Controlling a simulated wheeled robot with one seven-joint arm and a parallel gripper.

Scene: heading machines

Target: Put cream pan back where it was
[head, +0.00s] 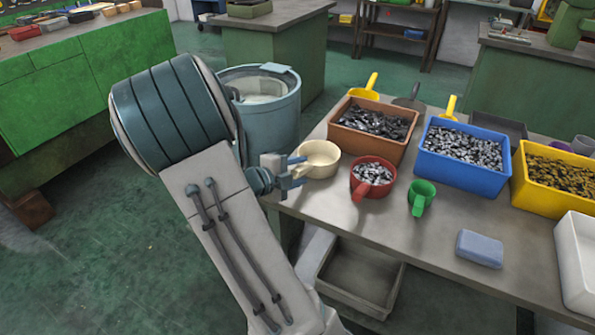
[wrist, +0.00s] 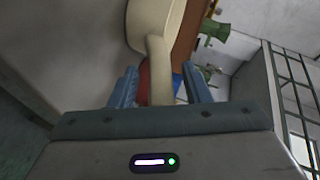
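The cream pan (head: 320,160) is at the left end of the grey worktable (head: 420,236), beside the brown bin. It looks empty, and its handle points toward my gripper (head: 297,172). In the wrist view, the cream pan (wrist: 158,50) is ahead, with its handle running down between the two blue fingers of my gripper (wrist: 160,88). Gaps show on both sides of the handle, so my gripper is open around it. Whether the pan's base touches the tabletop is hard to tell.
A red pan (head: 372,178) of metal parts and a small green cup (head: 422,196) stand to the right. Behind are brown (head: 372,140), blue (head: 460,170) and yellow (head: 550,194) bins. A blue-grey block (head: 480,248) lies in front. A teal barrel (head: 270,115) stands left of the table.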

